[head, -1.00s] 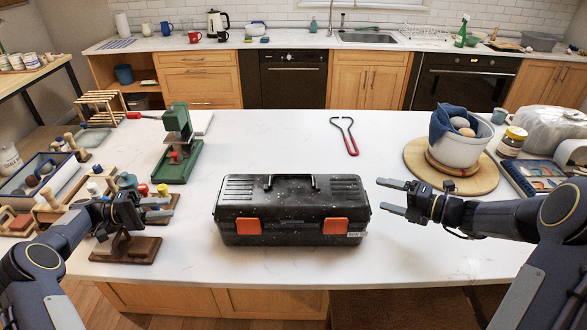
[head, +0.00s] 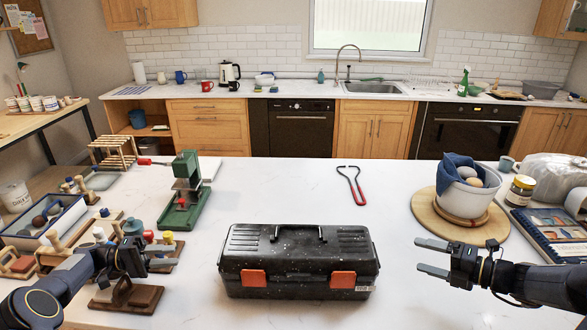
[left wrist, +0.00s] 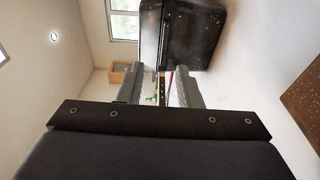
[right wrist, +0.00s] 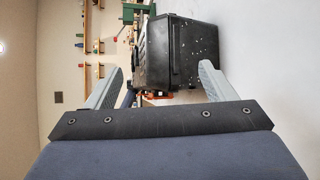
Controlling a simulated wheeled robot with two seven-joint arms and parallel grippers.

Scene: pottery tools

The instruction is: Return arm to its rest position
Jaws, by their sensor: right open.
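My left gripper (head: 163,258) is at the left of the counter, above or beside a dark brown wooden stand (head: 125,296). Its two fingers stand apart in the left wrist view (left wrist: 160,90), with a narrow gap and nothing clearly held. My right gripper (head: 419,256) is in the air at the right, pointing left toward the black toolbox (head: 300,262) and apart from it. Its fingers are wide apart and empty in the right wrist view (right wrist: 158,80). The toolbox, with orange latches, stands shut in the middle of the counter.
A green press (head: 186,192) and wooden racks of tools stand at the left. Red-handled tongs (head: 352,185) lie behind the toolbox. A bowl (head: 463,202) with a blue cloth sits on a round board (head: 430,219) at the right. The counter between is clear.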

